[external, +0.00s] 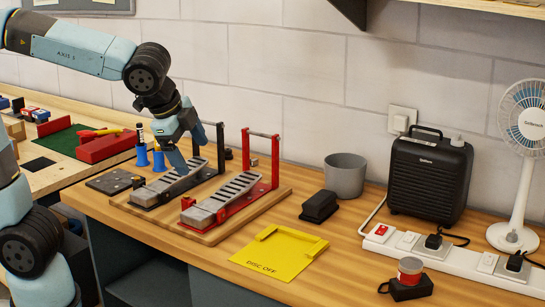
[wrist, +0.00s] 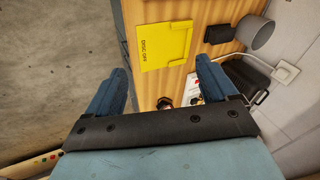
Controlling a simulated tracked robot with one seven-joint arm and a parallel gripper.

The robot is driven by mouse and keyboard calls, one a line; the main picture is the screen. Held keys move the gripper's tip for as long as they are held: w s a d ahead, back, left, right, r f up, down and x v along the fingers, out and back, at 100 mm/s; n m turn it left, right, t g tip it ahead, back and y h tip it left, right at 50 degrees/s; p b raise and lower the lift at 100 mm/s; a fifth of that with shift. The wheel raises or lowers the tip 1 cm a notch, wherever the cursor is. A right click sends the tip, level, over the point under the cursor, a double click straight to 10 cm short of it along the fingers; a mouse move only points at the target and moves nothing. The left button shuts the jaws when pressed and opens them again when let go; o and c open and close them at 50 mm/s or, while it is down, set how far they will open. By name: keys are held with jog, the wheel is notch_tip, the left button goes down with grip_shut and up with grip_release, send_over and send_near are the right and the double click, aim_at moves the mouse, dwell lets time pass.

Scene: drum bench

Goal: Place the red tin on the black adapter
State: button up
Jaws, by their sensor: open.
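The red tin (external: 410,268), with a pale top, stands upright on the black adapter (external: 405,290) at the front right of the bench in the external view. The tin's lower edge meets the adapter's top. In the wrist view the tin and adapter (wrist: 165,102) are small and partly hidden by my gripper. My gripper (external: 186,150) is open and empty, above the pedals at the left of the bench, well apart from the tin. Its two blue fingers (wrist: 162,66) are spread in the wrist view.
A white power strip (external: 445,258) with plugs and cords lies behind the adapter. A yellow tray (external: 280,255), a black block (external: 319,206), a grey pot (external: 345,176), a black heater (external: 430,178) and a fan (external: 525,130) stand around. Two pedals (external: 225,195) lie on a board.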

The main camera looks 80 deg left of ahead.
jog(key=s+d+f+n+t+h, duration=0.1)
jog(key=s+n, duration=0.6)
jog(key=s, duration=0.9)
jog(key=shift+d+f+h, duration=0.15)
jog(key=shift+f+h, duration=0.15)
jog(key=shift+h, duration=0.5)
